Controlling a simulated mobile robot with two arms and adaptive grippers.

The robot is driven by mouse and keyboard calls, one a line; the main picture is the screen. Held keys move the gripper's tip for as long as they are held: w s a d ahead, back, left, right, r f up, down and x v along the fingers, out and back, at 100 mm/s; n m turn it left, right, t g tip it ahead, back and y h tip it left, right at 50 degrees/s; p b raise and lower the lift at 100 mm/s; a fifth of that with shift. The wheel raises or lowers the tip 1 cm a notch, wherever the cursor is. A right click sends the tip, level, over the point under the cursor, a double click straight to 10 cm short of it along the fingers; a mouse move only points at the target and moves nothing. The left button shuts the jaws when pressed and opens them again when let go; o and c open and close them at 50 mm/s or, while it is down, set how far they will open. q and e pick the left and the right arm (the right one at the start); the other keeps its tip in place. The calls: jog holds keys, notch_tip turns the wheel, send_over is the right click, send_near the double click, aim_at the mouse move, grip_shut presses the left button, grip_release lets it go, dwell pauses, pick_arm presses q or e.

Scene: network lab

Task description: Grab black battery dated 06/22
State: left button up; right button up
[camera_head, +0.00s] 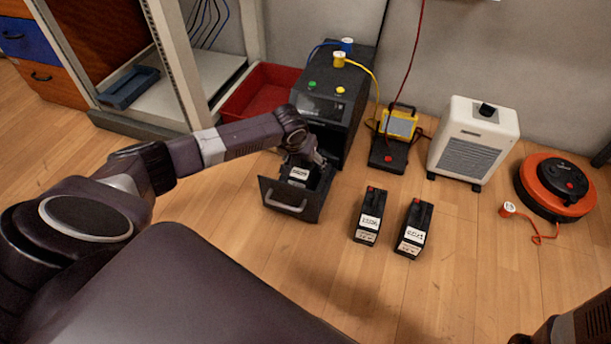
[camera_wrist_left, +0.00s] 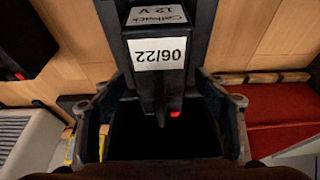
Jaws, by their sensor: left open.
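The black battery dated 06/22 (camera_wrist_left: 158,53) fills the upper middle of the left wrist view, its white label upside down and a red terminal at its lower end. In the head view a battery with a white label (camera_head: 298,174) sits in the open drawer (camera_head: 290,205) of the black power unit (camera_head: 331,108). My left gripper (camera_head: 306,160) is over that drawer, partly hiding the battery. In the left wrist view its fingers (camera_wrist_left: 162,112) are spread, one on each side of the battery, with visible gaps.
Two more black batteries, left (camera_head: 369,216) and right (camera_head: 414,228), stand on the floor right of the drawer. A yellow device (camera_head: 398,124), white heater (camera_head: 473,141) and orange cable reel (camera_head: 556,187) stand farther right. A red bin (camera_head: 262,90) is behind my left arm.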

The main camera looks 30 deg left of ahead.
pick_arm(q)
jog(key=shift+b+x, duration=0.65)
jog(key=shift+x, duration=0.5)
grip_shut()
jog(key=shift+w+r, duration=0.15)
